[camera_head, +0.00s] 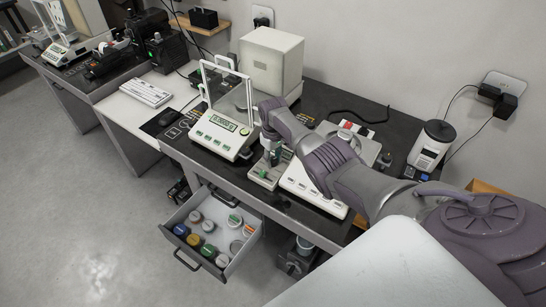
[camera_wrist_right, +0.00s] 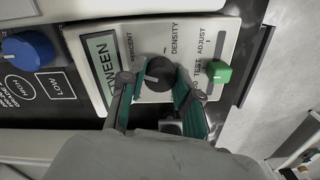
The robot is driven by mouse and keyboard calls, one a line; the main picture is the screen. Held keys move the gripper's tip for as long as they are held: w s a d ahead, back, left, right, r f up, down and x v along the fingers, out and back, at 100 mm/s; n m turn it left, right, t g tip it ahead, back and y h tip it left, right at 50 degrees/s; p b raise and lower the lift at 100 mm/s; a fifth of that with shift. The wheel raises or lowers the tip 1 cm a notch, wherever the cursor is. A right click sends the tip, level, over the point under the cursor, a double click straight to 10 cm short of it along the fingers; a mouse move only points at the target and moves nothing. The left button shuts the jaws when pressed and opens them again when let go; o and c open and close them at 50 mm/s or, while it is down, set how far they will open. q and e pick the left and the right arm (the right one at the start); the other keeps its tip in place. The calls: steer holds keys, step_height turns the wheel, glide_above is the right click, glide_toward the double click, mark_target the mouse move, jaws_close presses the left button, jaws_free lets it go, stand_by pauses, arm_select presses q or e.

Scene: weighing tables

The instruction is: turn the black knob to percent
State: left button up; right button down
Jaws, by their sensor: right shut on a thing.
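The black knob (camera_wrist_right: 160,69) sits on a pale panel (camera_wrist_right: 146,32) marked PERCENT, DENSITY, TEST and ADJUST in the right wrist view. A white mark on the knob shows at its lower left in the picture; which label it matches is hard to tell. My right gripper (camera_wrist_right: 158,84) is shut on the knob, with a green-padded finger on each side. In the head view my right gripper (camera_head: 271,146) is over a small pale device (camera_head: 264,176) on the dark bench, and it hides the knob there. My left gripper is not in view.
A green switch (camera_wrist_right: 219,71) is close right of the fingers, and a blue knob (camera_wrist_right: 28,49) is at the left. A balance (camera_head: 222,136) stands left of the device, another white instrument (camera_head: 312,184) to its right. An open drawer (camera_head: 212,235) with colored jars juts out below.

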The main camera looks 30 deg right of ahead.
mark_target(273, 159)
steer(key=shift+w+r+m, duration=0.1)
steer(key=shift+r+m, duration=0.05)
steer(key=shift+m, duration=1.35)
steer(key=c, duration=0.8)
jaws_free()
step_height(273, 159, up, 12)
steer(key=shift+f, duration=0.1)
